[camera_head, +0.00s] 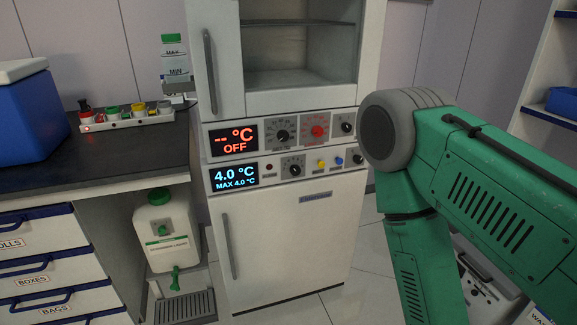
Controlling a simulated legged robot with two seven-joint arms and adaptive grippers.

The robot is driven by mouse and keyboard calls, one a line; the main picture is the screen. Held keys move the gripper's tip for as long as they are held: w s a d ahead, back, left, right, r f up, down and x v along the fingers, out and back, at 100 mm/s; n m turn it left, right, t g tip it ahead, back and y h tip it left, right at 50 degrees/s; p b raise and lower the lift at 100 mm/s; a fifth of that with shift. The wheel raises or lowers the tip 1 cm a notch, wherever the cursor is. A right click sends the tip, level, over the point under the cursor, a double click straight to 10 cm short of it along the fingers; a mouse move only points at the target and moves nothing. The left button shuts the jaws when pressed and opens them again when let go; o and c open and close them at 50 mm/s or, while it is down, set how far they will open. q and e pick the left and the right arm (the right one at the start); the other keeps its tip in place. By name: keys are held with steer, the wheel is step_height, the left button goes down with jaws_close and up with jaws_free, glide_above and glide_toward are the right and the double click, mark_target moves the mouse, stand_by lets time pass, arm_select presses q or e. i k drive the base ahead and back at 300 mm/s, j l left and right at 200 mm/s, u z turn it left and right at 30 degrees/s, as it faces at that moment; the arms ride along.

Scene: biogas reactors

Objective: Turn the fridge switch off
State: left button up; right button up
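A white two-part cabinet stands in the middle, with a glazed upper compartment (299,45) and a closed lower fridge door (290,245). The upper panel's display (233,139) reads "-- °C OFF" in red. Beside it are a dark dial (282,136), a red dial (317,130) and a dark knob (346,123). The lower panel's display (234,176) reads "4.0 °C, MAX 4.0 °C" in blue. To its right are a small red light or button (269,167), a dark knob (293,168), yellow and blue buttons (321,163), and another dark knob (358,158). Neither gripper shows.
My green right arm fills the right side, close to the panels' right end. A dark-topped counter (120,165) with a blue box (25,115) and a strip of coloured buttons (125,118) stands left. A white canister (165,230) stands between counter and fridge. Shelves (545,95) stand far right.

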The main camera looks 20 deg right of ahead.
mark_target(358, 160)
steer(key=k+z, duration=0.15)
steer(key=z, duration=0.85)
